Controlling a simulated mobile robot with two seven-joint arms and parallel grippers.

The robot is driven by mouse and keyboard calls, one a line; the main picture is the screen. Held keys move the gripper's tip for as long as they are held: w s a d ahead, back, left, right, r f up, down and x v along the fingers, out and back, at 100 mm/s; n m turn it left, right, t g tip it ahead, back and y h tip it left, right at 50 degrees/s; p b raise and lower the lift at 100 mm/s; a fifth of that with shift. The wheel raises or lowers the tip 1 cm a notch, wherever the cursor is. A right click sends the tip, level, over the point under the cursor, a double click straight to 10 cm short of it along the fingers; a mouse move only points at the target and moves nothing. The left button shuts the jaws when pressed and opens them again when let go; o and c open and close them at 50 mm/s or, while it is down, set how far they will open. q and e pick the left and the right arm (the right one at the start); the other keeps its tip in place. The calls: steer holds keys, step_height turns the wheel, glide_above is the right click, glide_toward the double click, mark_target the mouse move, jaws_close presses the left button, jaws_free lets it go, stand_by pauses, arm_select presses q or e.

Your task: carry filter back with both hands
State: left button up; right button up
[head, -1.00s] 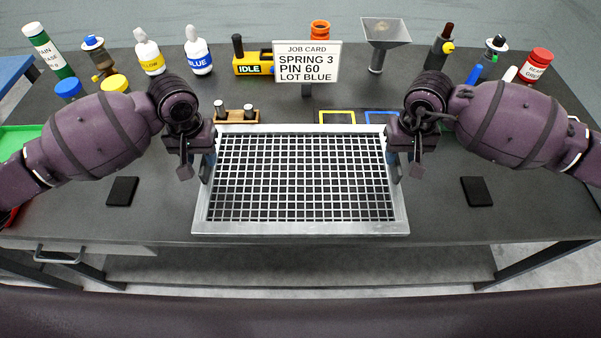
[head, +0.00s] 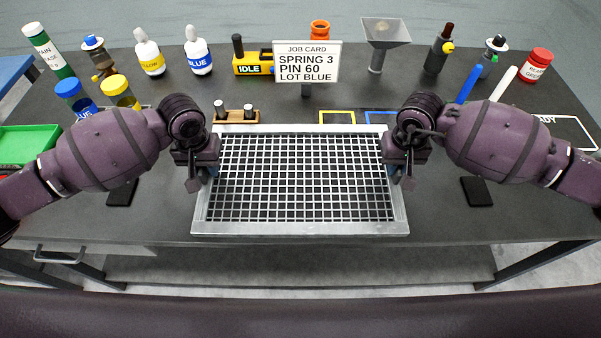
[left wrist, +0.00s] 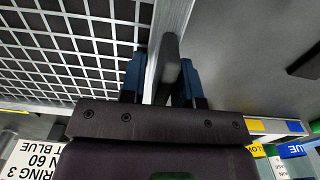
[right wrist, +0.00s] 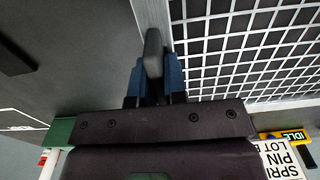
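The filter (head: 301,229), a silver rectangular frame with a white grid over a dark panel, lies flat on the bench top. My left gripper (head: 197,182) is at its left edge. In the left wrist view its blue fingers (left wrist: 160,80) stand apart on both sides of a dark upright handle (left wrist: 170,65), with a gap on one side. My right gripper (head: 400,180) is at the right edge. In the right wrist view its blue fingers (right wrist: 155,80) are close against both sides of the other handle (right wrist: 153,52). The head view hides both handles behind the grippers.
A job card (head: 306,62), a yellow IDLE device (head: 252,64), a funnel (head: 385,40) and bottles stand behind. Yellow (head: 337,112) and blue outlines mark the bench behind the filter. Dark pads (head: 478,191) lie either side. A green bin (head: 28,145) is at left.

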arm_select(q)
steer(key=shift+a, duration=0.15)
jaws_close()
arm_select(e)
steer(key=shift+d, duration=0.15)
jaws_close()
arm_select(q)
steer(key=shift+r, duration=0.15)
arm_select(e)
steer(key=shift+w+r, duration=0.1)
steer(key=shift+r, duration=0.05)
